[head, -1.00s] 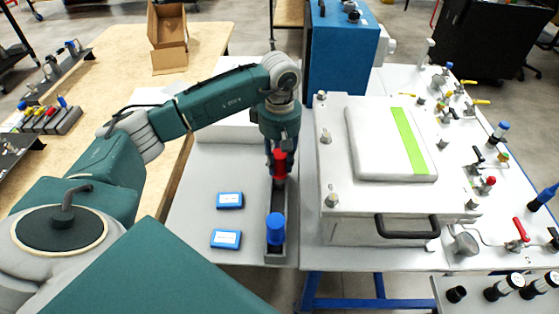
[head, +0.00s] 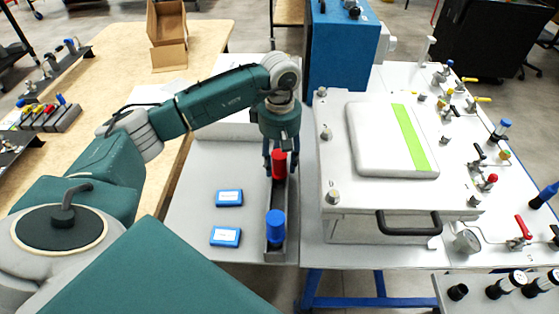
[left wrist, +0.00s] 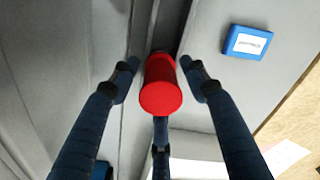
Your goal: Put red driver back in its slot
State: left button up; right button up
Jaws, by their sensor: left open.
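The red driver (head: 279,163) stands at the far end of a narrow dark grey holder (head: 275,205) on the table; it also shows in the left wrist view (left wrist: 160,86). Its lower part is hidden, so I cannot tell how deep it sits in the slot. My left gripper (head: 281,170) is open around the red driver. In the left wrist view its fingers (left wrist: 160,75) stand apart on both sides of the red handle, with gaps. A blue driver (head: 275,227) stands upright at the near end of the same holder. My right gripper is not in view.
Two blue boxes (head: 229,198) (head: 225,237) lie left of the holder. A white case with a black handle (head: 408,224) stands close on the right. Valves and fittings cover the right side. The grey tabletop (head: 190,215) around the boxes is clear.

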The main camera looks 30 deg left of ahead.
pick_arm(q)
jog(key=o, duration=0.6)
jog(key=shift+c, duration=0.2)
notch_tip(320, 180, up, 12)
dwell(0.7)
